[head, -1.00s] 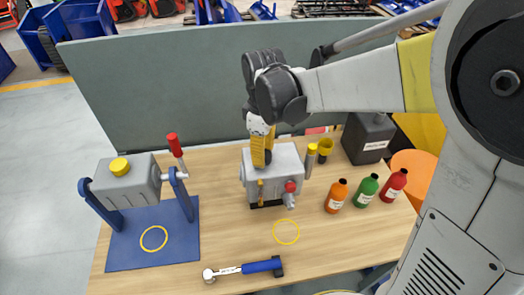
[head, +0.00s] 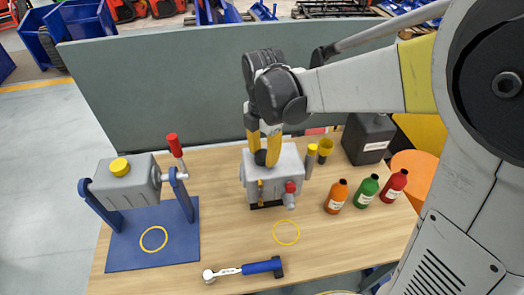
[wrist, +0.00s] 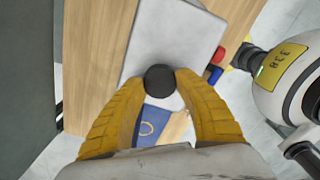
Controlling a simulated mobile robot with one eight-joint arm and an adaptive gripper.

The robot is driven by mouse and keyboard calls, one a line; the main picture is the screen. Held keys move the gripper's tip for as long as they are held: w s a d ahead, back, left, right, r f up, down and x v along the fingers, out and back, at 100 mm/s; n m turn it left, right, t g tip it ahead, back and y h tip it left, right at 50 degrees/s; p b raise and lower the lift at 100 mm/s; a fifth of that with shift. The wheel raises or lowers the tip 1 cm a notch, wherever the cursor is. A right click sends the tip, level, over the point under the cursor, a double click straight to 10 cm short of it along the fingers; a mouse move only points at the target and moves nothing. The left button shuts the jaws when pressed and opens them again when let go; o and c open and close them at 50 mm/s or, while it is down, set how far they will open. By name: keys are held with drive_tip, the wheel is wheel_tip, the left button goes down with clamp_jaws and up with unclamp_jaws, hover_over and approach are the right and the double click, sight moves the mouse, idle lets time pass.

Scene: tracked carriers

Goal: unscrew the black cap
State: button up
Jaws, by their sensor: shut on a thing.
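The black cap (head: 260,157) is at the top of the grey metal box (head: 275,183) in the middle of the table. My gripper (head: 264,158) points down over the box, its yellow fingers one on each side of the cap. In the wrist view, the fingertips (wrist: 161,84) are shut on the cap (wrist: 159,77), with the box's pale top (wrist: 170,38) behind it. I cannot tell whether the cap is still seated on the box or slightly raised.
A grey tank with a yellow cap (head: 120,166) hangs in a blue stand at left. Orange (head: 337,196), green (head: 365,190) and red (head: 393,186) bottles and a black canister (head: 368,138) stand at right. A blue-handled tool (head: 245,269) lies in front.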

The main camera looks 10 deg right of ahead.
drive_tip(key=n, duration=0.2)
drive_tip(key=shift+n, duration=0.4)
drive_tip(key=n, duration=0.9)
drive_tip(key=shift+n, duration=0.4)
drive_tip(key=o, duration=1.3)
